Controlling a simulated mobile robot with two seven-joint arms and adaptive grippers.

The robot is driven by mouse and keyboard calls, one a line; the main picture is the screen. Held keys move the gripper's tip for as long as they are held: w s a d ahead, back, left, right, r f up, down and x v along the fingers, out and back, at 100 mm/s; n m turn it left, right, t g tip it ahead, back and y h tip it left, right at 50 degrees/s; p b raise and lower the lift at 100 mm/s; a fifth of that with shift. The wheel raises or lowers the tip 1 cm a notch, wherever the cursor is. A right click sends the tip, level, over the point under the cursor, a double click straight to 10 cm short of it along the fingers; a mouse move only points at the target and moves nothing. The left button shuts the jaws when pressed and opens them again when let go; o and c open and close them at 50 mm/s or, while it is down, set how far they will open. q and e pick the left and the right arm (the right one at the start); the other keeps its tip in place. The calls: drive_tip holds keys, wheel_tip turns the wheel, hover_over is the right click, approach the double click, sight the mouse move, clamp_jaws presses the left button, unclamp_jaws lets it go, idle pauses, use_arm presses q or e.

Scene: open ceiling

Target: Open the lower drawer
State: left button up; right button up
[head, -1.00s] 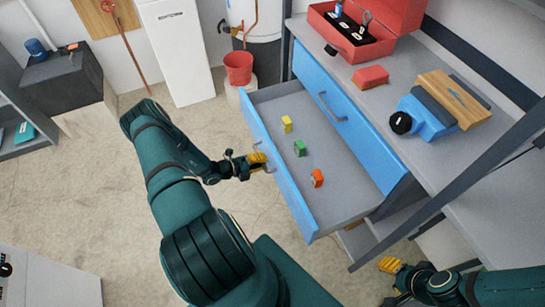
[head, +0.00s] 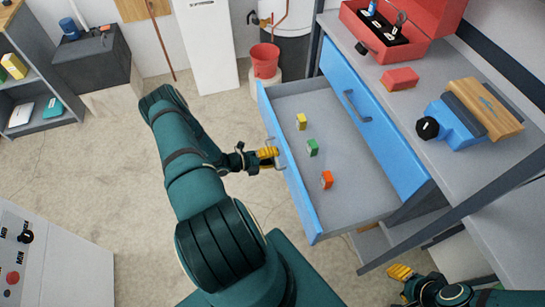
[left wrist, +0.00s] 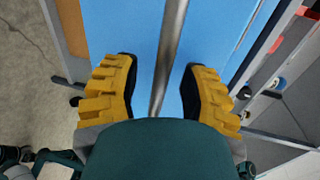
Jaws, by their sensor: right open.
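The blue-fronted lower drawer (head: 340,199) stands pulled well out of the workbench, its grey inside showing. A yellow block (head: 301,122), a green block (head: 312,147) and an orange block (head: 327,180) lie in it. My left gripper (head: 272,156) is at the drawer's metal handle (head: 282,158). In the left wrist view, its yellow fingers (left wrist: 160,88) are open on either side of the handle bar (left wrist: 168,60), with gaps on both sides. My right gripper (head: 401,273) is open and empty at the lower right, below the bench.
The closed upper drawer (head: 372,125) is blue too. On the bench top are a red toolbox (head: 428,40), a red block (head: 399,78) and a blue vise-like tool (head: 455,125). A red bucket (head: 264,60) stands behind the drawer. The floor (head: 110,190) to the left is clear.

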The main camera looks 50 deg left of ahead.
use_arm(q)
drive_tip(key=v, duration=1.2)
drive_tip(key=shift+s, duration=0.1)
idle(0.4)
